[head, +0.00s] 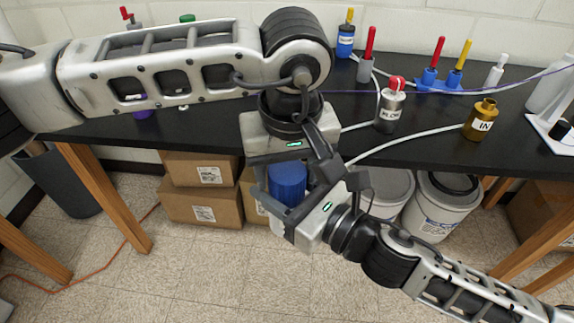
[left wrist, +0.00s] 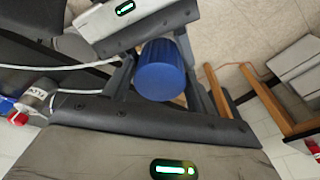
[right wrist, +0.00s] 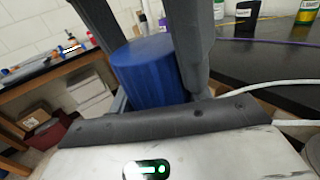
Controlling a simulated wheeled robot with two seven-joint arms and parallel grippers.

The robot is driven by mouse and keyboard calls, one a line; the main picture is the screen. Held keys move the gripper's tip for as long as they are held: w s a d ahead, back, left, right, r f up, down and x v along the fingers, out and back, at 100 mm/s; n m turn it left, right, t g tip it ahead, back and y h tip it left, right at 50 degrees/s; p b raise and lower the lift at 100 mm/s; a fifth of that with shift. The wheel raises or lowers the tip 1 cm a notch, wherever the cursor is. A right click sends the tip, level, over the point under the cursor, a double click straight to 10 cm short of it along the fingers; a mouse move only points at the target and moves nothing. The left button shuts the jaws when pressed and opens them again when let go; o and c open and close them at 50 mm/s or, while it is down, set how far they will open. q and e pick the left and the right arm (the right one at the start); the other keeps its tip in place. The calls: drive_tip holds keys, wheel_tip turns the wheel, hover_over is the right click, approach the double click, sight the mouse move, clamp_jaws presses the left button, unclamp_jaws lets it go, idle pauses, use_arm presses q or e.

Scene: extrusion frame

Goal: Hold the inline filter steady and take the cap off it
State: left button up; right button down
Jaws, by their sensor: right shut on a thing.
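A blue ribbed cylinder (head: 287,182), the visible part of the inline filter, hangs in the air in front of the bench. It also shows in the left wrist view (left wrist: 160,70) and the right wrist view (right wrist: 148,75). My right gripper (head: 300,195) is shut on it from the lower right. My left gripper (head: 290,172) comes down from above, its fingers on either side of the blue cylinder; a gap shows beside one finger, so it looks open. I cannot tell where cap and filter body meet; the fingers hide part of it.
The black bench (head: 420,150) behind carries a silver bottle (head: 390,110), a brass IN fitting (head: 480,122), thin hoses and several coloured bottles. Boxes (head: 200,202) and white buckets (head: 440,205) stand under it.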

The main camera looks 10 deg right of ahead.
use_arm(q)
drive_tip(key=c, duration=0.6)
drive_tip(key=n, duration=0.4)
idle(0.7)
drive_tip(key=o, duration=1.1)
drive_tip(key=shift+r, duration=0.15)
